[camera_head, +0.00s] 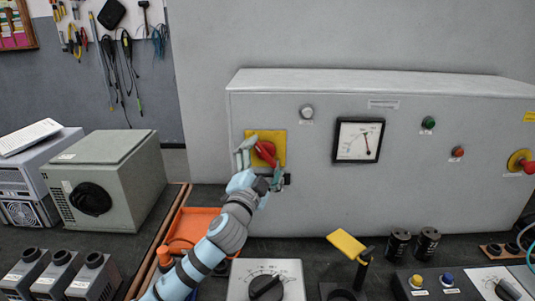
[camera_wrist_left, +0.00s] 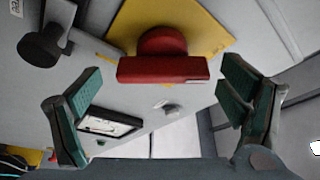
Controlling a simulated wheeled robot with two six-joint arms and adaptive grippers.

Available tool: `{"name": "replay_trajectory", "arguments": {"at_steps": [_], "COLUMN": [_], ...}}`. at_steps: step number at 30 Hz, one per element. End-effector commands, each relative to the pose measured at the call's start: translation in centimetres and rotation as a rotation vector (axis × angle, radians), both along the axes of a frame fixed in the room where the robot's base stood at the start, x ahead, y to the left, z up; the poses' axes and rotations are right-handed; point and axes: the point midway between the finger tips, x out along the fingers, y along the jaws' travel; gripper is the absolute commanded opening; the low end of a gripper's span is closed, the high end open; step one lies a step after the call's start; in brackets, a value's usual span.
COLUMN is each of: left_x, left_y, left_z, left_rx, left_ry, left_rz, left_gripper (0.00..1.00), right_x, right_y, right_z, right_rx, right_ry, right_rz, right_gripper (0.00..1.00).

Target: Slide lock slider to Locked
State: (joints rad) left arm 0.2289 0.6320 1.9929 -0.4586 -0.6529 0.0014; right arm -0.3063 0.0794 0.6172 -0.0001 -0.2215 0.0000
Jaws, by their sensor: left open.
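A red rotary handle (camera_head: 266,152) sits on a yellow plate (camera_head: 280,137) on the grey cabinet front. My left gripper (camera_head: 260,165) is open in front of this handle. In the left wrist view the red handle (camera_wrist_left: 162,69) lies ahead, between and beyond the spread fingers, with no visible contact. A small black part, apparently the lock slider (camera_head: 287,180), shows just right of the fingers, below the plate. In the left wrist view a black knob on a dark bar (camera_wrist_left: 42,46), apparently the same slider, lies left of the yellow plate. Its position marking is not readable. My right gripper is not in view.
The grey cabinet (camera_head: 330,190) also carries a meter (camera_head: 358,141), a green lamp (camera_head: 428,123) and a red lamp (camera_head: 457,152). An orange tray (camera_head: 190,225) lies under my left arm. A dial box (camera_head: 265,285) and black capacitors (camera_head: 398,245) stand on the bench.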

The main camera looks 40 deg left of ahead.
Motion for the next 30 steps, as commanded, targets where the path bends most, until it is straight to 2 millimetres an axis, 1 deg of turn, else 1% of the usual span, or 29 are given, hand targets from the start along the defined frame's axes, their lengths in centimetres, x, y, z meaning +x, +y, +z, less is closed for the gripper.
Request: {"name": "replay_trajectory", "arguments": {"at_steps": [1, 3, 5, 13, 22, 25, 28, 30], "left_x": [0.7, 1.4, 1.8, 2.1, 2.0, 2.0, 2.0, 2.0], "left_y": [0.2, 0.5, 0.6, 0.6, 0.6, 0.6, 0.6, 0.6], "left_z": [0.2, 0.4, 0.5, 0.4, 0.4, 0.2, -0.1, 0.1], "left_rx": [-0.002, 0.0, -0.001, 0.0, 0.0, -0.013, -0.075, -0.107], "left_ry": [0.0, 0.0, 0.0, 0.002, 0.002, -0.008, -0.057, -0.081], "left_rz": [0.0, 0.001, -0.002, -0.002, -0.002, -0.001, -0.001, 0.0], "left_gripper": [0.9, 0.9, 0.9, 0.9, 0.42, 0.42, 0.42, 0.42], "right_x": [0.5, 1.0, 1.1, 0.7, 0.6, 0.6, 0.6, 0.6], "right_y": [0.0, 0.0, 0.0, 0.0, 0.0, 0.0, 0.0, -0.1], "right_z": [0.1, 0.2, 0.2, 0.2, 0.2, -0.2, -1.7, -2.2], "right_rx": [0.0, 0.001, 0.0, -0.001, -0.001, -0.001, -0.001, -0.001], "right_ry": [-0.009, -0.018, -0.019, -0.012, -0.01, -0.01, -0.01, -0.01], "right_rz": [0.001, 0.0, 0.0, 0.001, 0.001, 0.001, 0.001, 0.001], "right_gripper": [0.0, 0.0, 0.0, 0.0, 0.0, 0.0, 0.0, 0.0]}}
